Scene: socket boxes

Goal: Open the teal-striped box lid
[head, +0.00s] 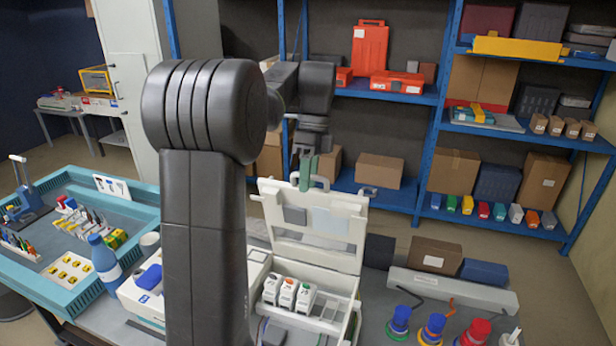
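A white case (322,301) stands on the bench in the lower middle, partly behind my arm. Its lid (312,222) stands up, tilted back, so the case is open. A teal strip (305,172) shows at the lid's top edge beside a pale handle. My gripper (309,158) is at this top edge, at or just behind the teal strip. The fingers are small and partly hidden, so I cannot tell whether they touch the lid or are shut. Several white pieces with coloured marks (287,292) sit in a tray inside the case.
A teal-edged workbench (110,320) with tools and a blue bottle (104,261) is at the left. A grey bar (452,290) and coloured hex-key holders (432,328) are right of the case. Blue shelving (437,120) stands behind.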

